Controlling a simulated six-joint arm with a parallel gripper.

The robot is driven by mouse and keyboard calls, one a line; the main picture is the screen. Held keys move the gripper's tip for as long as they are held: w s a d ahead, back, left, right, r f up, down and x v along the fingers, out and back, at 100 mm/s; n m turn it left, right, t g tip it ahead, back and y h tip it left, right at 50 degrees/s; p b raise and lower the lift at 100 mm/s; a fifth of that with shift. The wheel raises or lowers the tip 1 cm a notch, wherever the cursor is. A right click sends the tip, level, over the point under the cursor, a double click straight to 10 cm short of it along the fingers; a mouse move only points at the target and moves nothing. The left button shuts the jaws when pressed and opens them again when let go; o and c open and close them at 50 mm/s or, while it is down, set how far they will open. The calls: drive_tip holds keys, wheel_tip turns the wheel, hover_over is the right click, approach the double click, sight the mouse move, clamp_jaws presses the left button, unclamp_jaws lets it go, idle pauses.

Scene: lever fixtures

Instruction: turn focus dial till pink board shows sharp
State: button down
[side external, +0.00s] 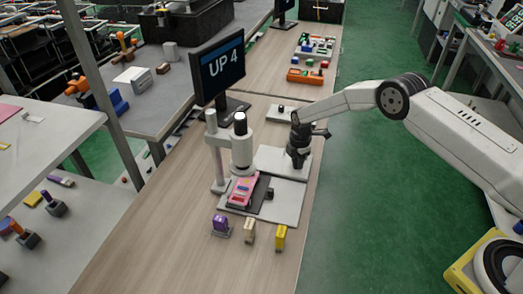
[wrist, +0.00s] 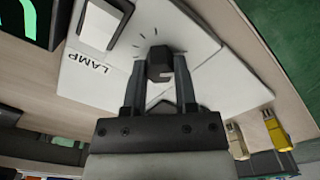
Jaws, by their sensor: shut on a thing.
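The pink board (side external: 242,192) lies on a dark stage under the white microscope (side external: 241,150). The monitor (side external: 220,68) behind it reads "UP 4" and shows no picture of the board. My gripper (side external: 297,160) points down over a white plate (side external: 272,157) right of the microscope. In the wrist view my gripper (wrist: 160,80) is shut on a dark knob (wrist: 159,62) with tick marks around it. The word "LAMP" is printed on the plate to its left. No focus label is readable, and my gripper hides the knob in the side view.
Purple (side external: 221,226), beige (side external: 249,232) and yellow (side external: 280,237) blocks stand in front of the microscope. A dark part (side external: 268,194) sticks out beside the stage. A small dark fixture (side external: 282,107) sits on a plate behind. The wooden bench front is clear.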

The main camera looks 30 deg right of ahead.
drive_tip(key=m, duration=1.1)
drive_tip(key=shift+m, duration=0.4)
drive_tip(key=m, duration=0.6)
drive_tip(key=shift+w, duration=0.1)
drive_tip(key=m, duration=0.5)
drive_tip(key=shift+m, duration=0.4)
drive_tip(key=shift+c, duration=2)
unclamp_jaws()
